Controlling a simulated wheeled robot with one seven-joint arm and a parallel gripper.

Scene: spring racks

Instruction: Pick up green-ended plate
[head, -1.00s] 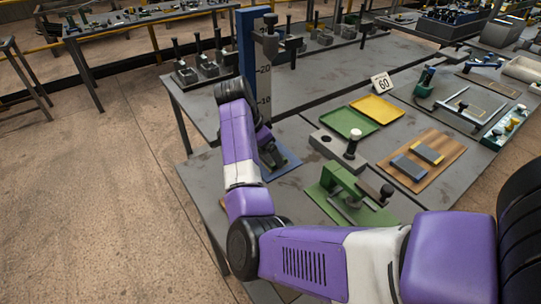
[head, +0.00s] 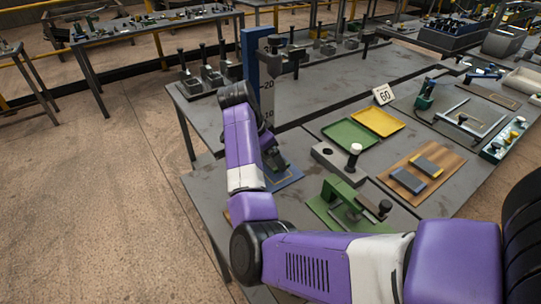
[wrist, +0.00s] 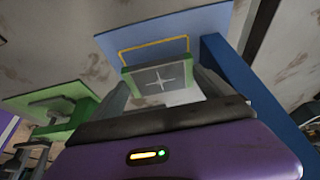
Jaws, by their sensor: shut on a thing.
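The green-ended plate (wrist: 157,79) shows end-on in the wrist view, a grey face with a white cross and green edges. My gripper (wrist: 166,88) is shut on it, one finger at each side. It is over a blue base (wrist: 205,25) with a yellow outline; I cannot tell whether it touches the base. In the head view my gripper (head: 276,160) is low at the blue base (head: 288,178), by the foot of the upright scale (head: 267,95). The plate is hidden there.
A green clamp fixture (head: 345,205) stands to the right of my gripper. Beyond it are a grey block with a white knob (head: 340,160), a wooden board (head: 437,179) with two grey plates, and green (head: 349,133) and yellow (head: 377,121) trays.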

